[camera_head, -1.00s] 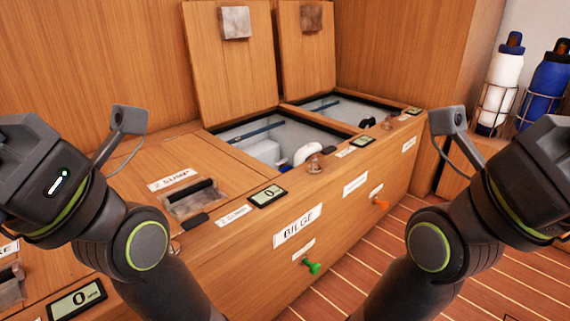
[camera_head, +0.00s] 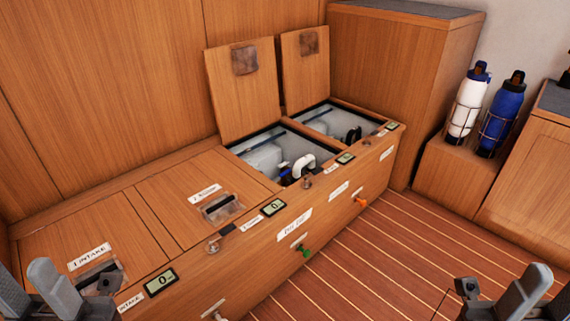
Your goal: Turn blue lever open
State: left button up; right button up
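In the open nearer hatch, a small dark blue part (camera_head: 284,166) shows beside a white curved pipe (camera_head: 303,163). It may be the blue lever, but it is too small to tell how it is turned. My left gripper (camera_head: 62,292) is at the bottom left corner, over the closed intake end of the bench. My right gripper (camera_head: 500,297) is at the bottom right, over the floor. Both are cut off by the frame edge and far from the hatch. I see nothing held, and their opening is unclear.
Two hatch lids (camera_head: 243,95) stand raised behind the openings. The bench front carries a green knob (camera_head: 303,250) and an orange knob (camera_head: 361,201). White and blue bottles (camera_head: 467,105) stand in racks at the right. The striped floor (camera_head: 390,250) before the bench is clear.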

aim_at(287, 170)
jog(key=i+l+u, duration=0.15)
jog(key=i+l, duration=2.05)
